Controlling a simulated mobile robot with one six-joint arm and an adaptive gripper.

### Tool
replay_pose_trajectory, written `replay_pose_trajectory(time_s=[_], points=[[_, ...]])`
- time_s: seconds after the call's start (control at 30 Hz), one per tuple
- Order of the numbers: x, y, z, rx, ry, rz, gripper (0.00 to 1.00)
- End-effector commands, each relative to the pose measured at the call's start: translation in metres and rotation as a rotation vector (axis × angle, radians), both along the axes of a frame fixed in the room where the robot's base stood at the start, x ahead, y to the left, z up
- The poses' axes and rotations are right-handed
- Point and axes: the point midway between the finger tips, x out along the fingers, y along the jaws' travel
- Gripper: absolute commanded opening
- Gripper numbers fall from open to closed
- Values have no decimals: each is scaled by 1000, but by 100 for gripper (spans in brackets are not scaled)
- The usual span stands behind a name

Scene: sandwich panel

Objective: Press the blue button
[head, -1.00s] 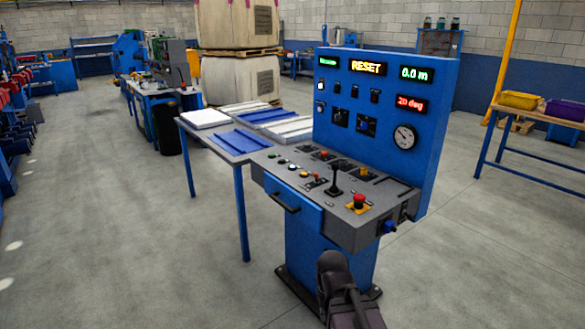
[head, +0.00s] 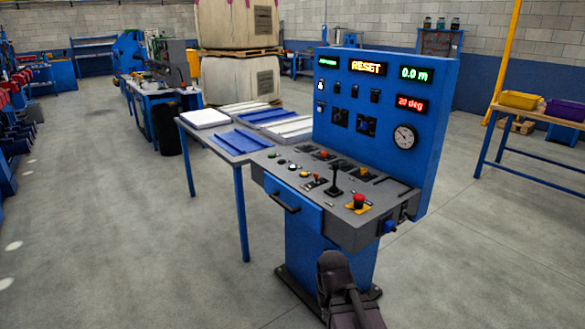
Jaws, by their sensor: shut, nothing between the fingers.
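The blue control console has a sloping grey desk (head: 345,228) and an upright blue panel (head: 425,165). A row of small round buttons (head: 292,167) runs along the left part of the desk; they are too small for me to pick out a blue one with certainty. A black joystick (head: 334,180) stands upright mid-desk. A red mushroom button on a yellow base (head: 359,202) is at the right. A dark part of my arm shows at the bottom, in front of the console and apart from the buttons. My gripper's fingers do not show.
A blue connector (head: 388,227) sticks out of the console's right side. A black drawer handle (head: 285,203) is on its front. A table with white and blue panels (head: 240,140) adjoins the left. A bench with yellow and purple bins (head: 520,100) stands right. Floor in front is clear.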

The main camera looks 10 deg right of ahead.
Motion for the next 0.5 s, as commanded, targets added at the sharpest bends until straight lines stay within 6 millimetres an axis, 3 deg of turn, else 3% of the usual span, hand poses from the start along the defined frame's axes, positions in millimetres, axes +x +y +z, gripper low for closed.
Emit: replay_pose_trajectory(time_s=[0.5], points=[[0,0,4,0,0,0,0]])
